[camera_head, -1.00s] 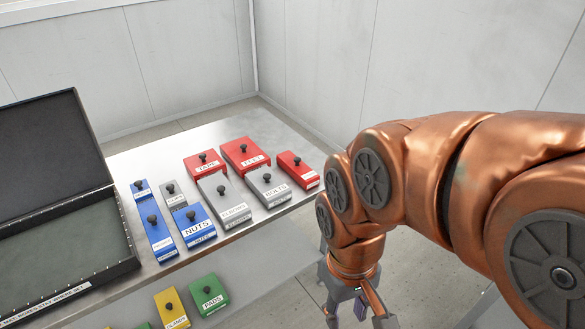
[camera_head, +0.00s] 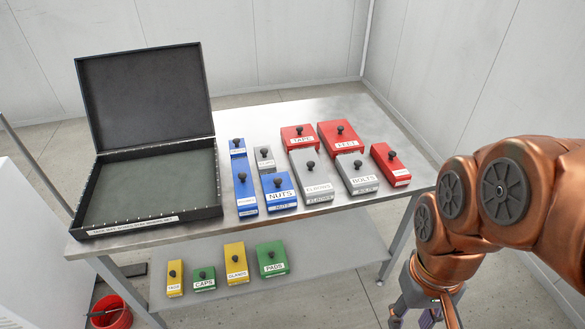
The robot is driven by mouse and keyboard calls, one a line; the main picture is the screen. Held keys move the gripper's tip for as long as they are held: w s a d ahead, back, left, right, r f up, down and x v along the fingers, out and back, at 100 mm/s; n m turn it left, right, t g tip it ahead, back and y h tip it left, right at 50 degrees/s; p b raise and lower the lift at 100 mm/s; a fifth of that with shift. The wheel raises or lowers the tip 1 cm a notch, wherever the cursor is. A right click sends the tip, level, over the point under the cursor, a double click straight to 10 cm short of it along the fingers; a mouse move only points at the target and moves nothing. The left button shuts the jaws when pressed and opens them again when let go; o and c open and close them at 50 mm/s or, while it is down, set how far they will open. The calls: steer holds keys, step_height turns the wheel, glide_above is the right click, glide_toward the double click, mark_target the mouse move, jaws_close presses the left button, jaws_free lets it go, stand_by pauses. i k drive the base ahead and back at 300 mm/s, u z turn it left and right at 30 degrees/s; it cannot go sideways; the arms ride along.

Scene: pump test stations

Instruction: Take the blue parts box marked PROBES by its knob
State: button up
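Three blue boxes with dark knobs stand on the metal table. One is a long narrow box (camera_head: 242,172) right of the black case, its front label too small to read surely. A small blue box (camera_head: 238,154) sits behind it, its label also unclear. The third blue box (camera_head: 284,204) reads NUTS. I cannot tell for certain which one reads PROBES. My gripper (camera_head: 426,318) hangs at the bottom right, off the table's right front corner and well apart from the boxes. Its fingers look spread and empty, partly cut off by the frame edge.
An open black case (camera_head: 205,212) fills the table's left side. Grey boxes (camera_head: 319,187) and red boxes (camera_head: 395,172) stand to the right. Yellow and green boxes (camera_head: 271,262) sit on the lower shelf (camera_head: 330,270). A red bucket (camera_head: 112,318) stands on the floor.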

mark_target(246, 200)
steer(key=u, duration=0.5)
steer(key=i, duration=0.75)
steer(key=u, duration=1.8)
